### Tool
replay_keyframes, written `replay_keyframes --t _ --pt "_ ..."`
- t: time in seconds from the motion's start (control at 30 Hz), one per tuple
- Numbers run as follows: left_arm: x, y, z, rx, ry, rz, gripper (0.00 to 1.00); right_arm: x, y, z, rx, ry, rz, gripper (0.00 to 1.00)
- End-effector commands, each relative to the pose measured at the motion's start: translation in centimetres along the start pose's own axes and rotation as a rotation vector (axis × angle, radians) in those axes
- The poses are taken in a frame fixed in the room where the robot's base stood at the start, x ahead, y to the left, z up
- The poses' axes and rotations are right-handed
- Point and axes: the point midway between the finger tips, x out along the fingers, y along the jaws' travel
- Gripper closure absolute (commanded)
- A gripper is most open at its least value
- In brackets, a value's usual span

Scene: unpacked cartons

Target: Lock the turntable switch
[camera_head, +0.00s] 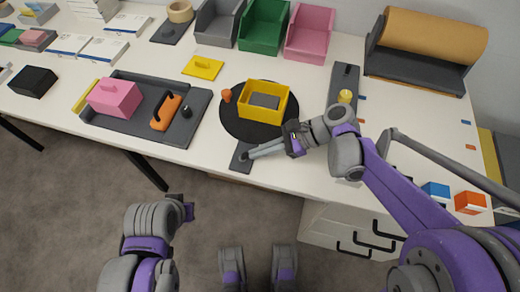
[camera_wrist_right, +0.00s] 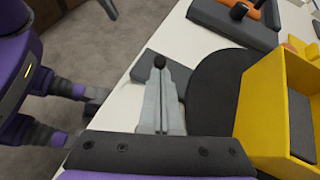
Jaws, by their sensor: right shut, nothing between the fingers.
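The turntable is a round black disc (camera_head: 236,122) on the table, with an open yellow box (camera_head: 271,115) on it. In front of it lies the switch, a dark grey plate (camera_head: 240,165) with a small black knob (camera_head: 243,156). My right gripper (camera_head: 249,154) is shut and empty, its fingers reaching left across the plate. In the right wrist view the fingertips (camera_wrist_right: 160,75) are at the black knob (camera_wrist_right: 160,61); whether they touch cannot be told. The plate (camera_wrist_right: 143,65) and disc (camera_wrist_right: 212,95) show there too.
Left of the turntable is a grey tray (camera_head: 190,128) with a pink block (camera_head: 114,97) and an orange-handled piece (camera_head: 165,112). An orange peg (camera_head: 227,95) stands on the disc. Bins stand behind.

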Motion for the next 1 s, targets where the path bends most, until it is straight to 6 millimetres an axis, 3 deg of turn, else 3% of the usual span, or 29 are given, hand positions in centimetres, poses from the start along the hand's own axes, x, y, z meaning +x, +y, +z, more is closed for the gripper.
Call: replay_keyframes --t 0.37,0.73,1.0 --pt "-1.6 0.0 -0.7 0.0 0.006 0.0 1.0 0.0 -0.2 0.9 0.025 0.094 0.029 1.0" --pt "-4.2 0.0 -2.0 0.0 0.015 0.0 1.0 0.4 -0.7 2.3 0.094 0.335 0.1 1.0" --pt "-4.6 0.0 -2.2 0.0 0.016 0.0 1.0 0.7 -0.9 2.3 0.127 0.431 0.125 1.0"
